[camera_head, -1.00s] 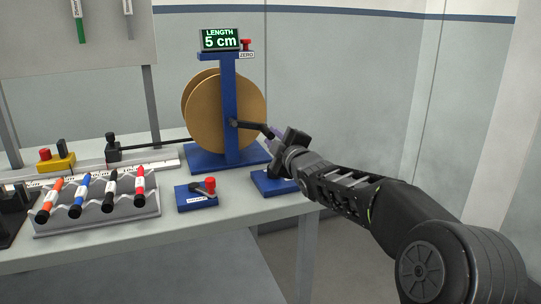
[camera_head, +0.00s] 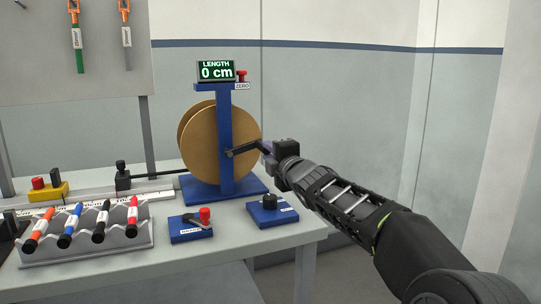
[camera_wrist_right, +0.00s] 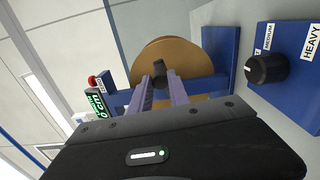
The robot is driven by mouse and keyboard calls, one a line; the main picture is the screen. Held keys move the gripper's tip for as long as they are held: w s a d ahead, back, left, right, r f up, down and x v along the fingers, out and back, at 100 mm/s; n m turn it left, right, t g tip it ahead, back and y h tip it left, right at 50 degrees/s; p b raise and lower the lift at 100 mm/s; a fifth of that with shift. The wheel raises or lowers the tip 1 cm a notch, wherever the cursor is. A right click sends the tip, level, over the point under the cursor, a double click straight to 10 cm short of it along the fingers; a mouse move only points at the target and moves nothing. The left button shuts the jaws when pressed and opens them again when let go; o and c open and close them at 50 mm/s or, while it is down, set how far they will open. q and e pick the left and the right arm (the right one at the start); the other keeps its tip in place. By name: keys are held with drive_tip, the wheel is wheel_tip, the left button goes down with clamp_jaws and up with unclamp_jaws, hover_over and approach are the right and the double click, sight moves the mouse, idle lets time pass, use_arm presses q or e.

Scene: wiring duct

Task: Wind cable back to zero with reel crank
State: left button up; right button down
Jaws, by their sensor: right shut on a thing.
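The brown cable reel (camera_head: 207,135) stands on a blue stand (camera_head: 225,110) at the table's back right; it also shows in the right wrist view (camera_wrist_right: 180,52). The length display (camera_head: 216,71) on top reads 0 cm. The crank (camera_head: 243,148) points right and slightly up from the reel's hub. My right gripper (camera_head: 270,155) is at the crank's outer end, shut on its handle. In the right wrist view the dark handle (camera_wrist_right: 160,72) shows at the fingertips. The black cable (camera_head: 158,175) runs left from the reel. My left gripper is out of view.
A red button (camera_head: 241,75) marked ZERO sits beside the display. A blue brake box (camera_head: 190,228) with a red-knobbed lever and a blue dial box (camera_head: 271,210) stand in front of the reel. A marker rack (camera_head: 88,240) and yellow block (camera_head: 45,192) are at left.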

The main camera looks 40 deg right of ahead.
drive_tip(key=shift+r, duration=0.1)
drive_tip(key=c, duration=1.3)
unclamp_jaws()
drive_tip(key=shift+o, duration=0.2)
drive_tip(key=v, duration=0.7)
drive_tip(key=shift+s+a, duration=0.15)
drive_tip(key=shift+s, duration=0.2)
